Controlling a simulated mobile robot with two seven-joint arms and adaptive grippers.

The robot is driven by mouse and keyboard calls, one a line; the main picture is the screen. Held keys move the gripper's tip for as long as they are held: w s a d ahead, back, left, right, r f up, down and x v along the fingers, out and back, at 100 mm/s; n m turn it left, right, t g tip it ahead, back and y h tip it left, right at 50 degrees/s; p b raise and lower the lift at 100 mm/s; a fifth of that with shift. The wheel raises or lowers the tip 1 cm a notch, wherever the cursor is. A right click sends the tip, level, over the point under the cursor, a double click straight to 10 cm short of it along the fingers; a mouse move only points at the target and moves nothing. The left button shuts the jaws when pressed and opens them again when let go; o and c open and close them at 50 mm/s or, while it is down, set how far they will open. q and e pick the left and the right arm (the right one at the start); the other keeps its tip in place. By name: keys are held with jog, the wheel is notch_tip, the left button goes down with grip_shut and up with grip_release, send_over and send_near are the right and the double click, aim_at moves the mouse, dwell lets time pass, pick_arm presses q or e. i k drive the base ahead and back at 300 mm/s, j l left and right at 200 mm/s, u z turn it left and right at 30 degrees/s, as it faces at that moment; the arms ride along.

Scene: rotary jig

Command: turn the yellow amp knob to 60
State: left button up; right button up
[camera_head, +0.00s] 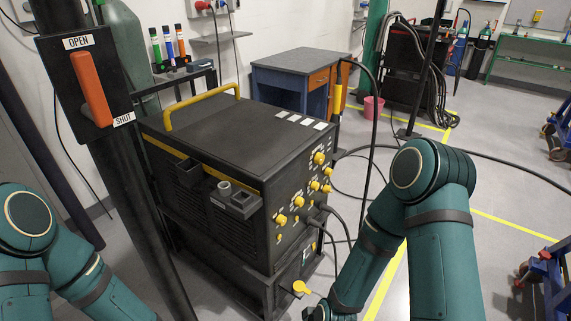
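A black welding machine (225,127) with a yellow top handle stands in the middle of the view. Its right-facing panel carries several yellow knobs. The largest-looking one (319,158) is at the upper right of the panel; another (281,219) is at the lower left. The markings are too small to read, so I cannot tell which is the amp knob or where it points. My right arm comes down in front of the panel's right side. Only a dark piece of what seems my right gripper (314,313) shows at the bottom edge; its fingers are hidden. My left gripper is out of view.
A dark post with an orange OPEN/SHUT lever (91,89) stands at the left, close to my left arm. Black cables (340,222) plug into the panel's lower part. Grey floor lies to the right.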

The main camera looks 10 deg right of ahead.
aim_at(319, 158)
jog(key=i+l, duration=0.2)
jog(key=l, duration=0.2)
jog(key=i+l, duration=0.2)
jog(key=l, duration=0.2)
jog(key=i+l+z, duration=0.1)
jog(key=l, duration=0.3)
jog(key=i+l, duration=0.3)
jog(key=l+z, duration=0.05)
